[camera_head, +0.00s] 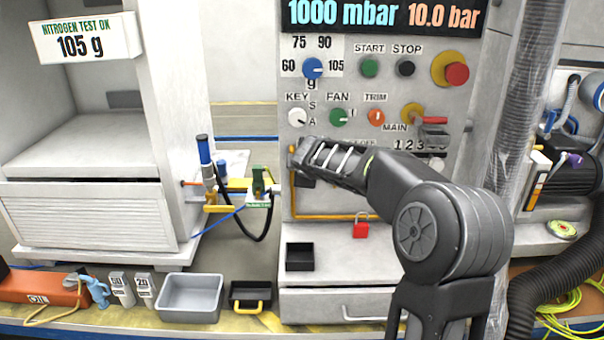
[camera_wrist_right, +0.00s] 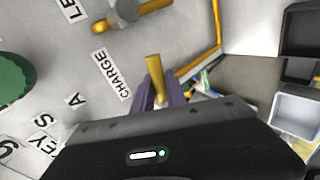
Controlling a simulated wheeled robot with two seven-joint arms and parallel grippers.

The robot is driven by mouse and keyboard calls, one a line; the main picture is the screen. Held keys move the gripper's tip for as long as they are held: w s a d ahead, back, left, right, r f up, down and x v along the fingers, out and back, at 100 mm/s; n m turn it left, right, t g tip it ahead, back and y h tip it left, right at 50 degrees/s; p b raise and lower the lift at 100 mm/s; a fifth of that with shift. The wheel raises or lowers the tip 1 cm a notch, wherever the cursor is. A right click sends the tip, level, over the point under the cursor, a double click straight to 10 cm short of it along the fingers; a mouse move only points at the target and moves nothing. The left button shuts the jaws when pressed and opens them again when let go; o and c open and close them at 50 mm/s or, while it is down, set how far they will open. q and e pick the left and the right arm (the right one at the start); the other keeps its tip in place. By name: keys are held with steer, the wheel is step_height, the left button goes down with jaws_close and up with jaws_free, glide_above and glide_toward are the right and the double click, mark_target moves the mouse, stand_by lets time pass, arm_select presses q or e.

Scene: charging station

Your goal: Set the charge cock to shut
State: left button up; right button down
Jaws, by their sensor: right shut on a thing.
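The charge cock's brass lever (camera_wrist_right: 153,66) stands between my right gripper's purple fingers (camera_wrist_right: 166,92) in the wrist view, beside the CHARGE label (camera_wrist_right: 111,74). The fingers are shut on it. In the head view my right gripper (camera_head: 297,161) is at the lower left of the grey control panel, and its body hides most of the cock and its label. I cannot tell the lever's exact setting. My left gripper is not in view.
A second brass cock (camera_wrist_right: 130,14) sits near the charge cock. Brass pipe (camera_head: 335,217) runs below my gripper, with a red padlock (camera_head: 361,228) nearby. Panel knobs and the red emergency button (camera_head: 457,73) are above. A grey bin (camera_head: 190,297) stands lower left.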

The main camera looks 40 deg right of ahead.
steer(key=shift+r+n+g+h+b, duration=0.15)
steer(key=shift+n+g+h+b, duration=0.15)
steer(key=shift+n+h+b, duration=0.15)
stand_by(0.3)
steer(key=c, duration=1.3)
jaws_free()
steer(key=shift+c, duration=0.2)
steer(key=shift+r, duration=0.1)
steer(key=v, duration=0.7)
steer(key=shift+s+a+r, duration=0.2)
steer(key=shift+s, duration=0.1)
